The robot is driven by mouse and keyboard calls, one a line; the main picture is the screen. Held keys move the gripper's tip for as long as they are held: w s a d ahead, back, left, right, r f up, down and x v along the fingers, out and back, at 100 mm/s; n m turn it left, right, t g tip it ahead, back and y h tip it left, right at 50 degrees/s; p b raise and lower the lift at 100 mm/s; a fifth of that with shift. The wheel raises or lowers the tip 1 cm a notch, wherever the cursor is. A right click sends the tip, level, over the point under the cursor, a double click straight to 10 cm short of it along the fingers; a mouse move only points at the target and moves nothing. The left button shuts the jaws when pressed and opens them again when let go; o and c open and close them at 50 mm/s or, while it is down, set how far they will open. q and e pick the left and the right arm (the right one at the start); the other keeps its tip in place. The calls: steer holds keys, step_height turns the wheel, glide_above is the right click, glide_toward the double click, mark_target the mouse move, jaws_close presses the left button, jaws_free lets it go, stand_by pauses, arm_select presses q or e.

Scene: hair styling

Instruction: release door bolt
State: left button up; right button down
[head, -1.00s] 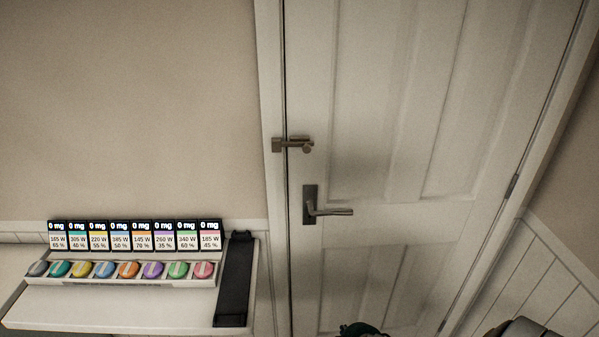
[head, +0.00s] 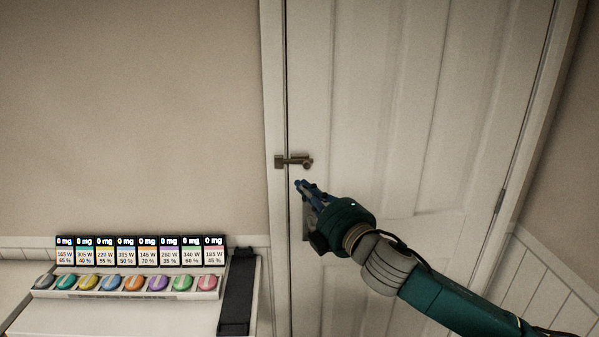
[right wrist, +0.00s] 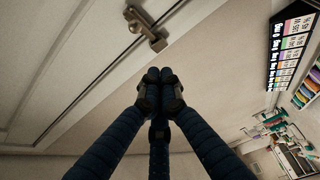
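The door bolt (head: 294,161) is a small brown metal slide bolt with a round knob, mounted across the left edge of the white door (head: 400,120). It also shows at the top of the right wrist view (right wrist: 146,28). My right gripper (head: 300,184) is just below the bolt in the head view, pointing up and left towards it. In the right wrist view its dark blue fingers (right wrist: 159,76) meet at the tips with nothing between them, apart from the bolt. My left gripper is not in view.
The door handle is mostly hidden behind my right gripper. At the lower left, a white counter (head: 130,318) holds a row of several coloured pods and labelled cards (head: 140,250), with a black strip (head: 238,292) beside them.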

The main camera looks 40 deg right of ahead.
steer(key=p, duration=0.4)
glide_toward(289, 161)
steer(key=w+a, duration=0.1)
steer(key=w+a+r, duration=0.1)
steer(key=w, duration=0.1)
steer(key=w+a, duration=0.1)
steer(key=w, duration=0.1)
steer(key=shift+w+a+r, duration=0.15)
steer(key=shift+w+r, duration=0.1)
steer(key=shift+w+d+f, duration=0.1)
steer(key=shift+d+f, duration=0.1)
steer(key=shift+d, duration=0.05)
steer(key=shift+s+d+f+p, duration=0.2)
steer(key=shift+s+d+p, duration=0.2)
steer(key=shift+d, duration=0.4)
steer(key=shift+s+d+f+p, duration=0.15)
steer(key=shift+s+d+p, duration=0.25)
steer(key=shift+d, duration=0.4)
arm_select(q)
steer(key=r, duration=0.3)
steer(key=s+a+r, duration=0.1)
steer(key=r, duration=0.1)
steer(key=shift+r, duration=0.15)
arm_select(e)
steer(key=shift+a, duration=0.1)
